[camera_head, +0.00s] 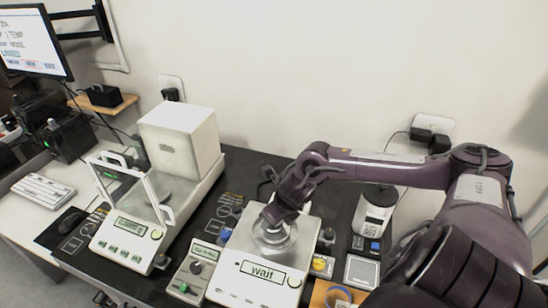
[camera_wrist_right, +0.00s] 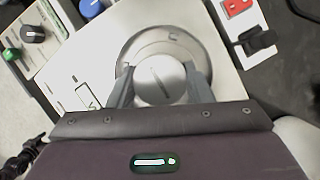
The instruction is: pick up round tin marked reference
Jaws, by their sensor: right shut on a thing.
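The round tin (camera_wrist_right: 160,82) is a silvery disc with faint dark lettering that I cannot read. It sits over the round metal pan (camera_wrist_right: 178,42) of the right-hand scale (camera_head: 238,277), whose display reads "wait". My right gripper (camera_wrist_right: 160,88) has a finger on each side of the tin and is shut on it. In the head view my right gripper (camera_head: 270,222) hides much of the tin. I cannot tell whether the tin touches the pan. My left gripper is not in view.
A second scale (camera_head: 125,252) with a glass shield and white box (camera_head: 180,140) stands at left. A small control box (camera_head: 192,272) is between the scales. A white container (camera_head: 374,212) stands at right. A keyboard (camera_head: 43,191) and monitor (camera_head: 32,40) are far left.

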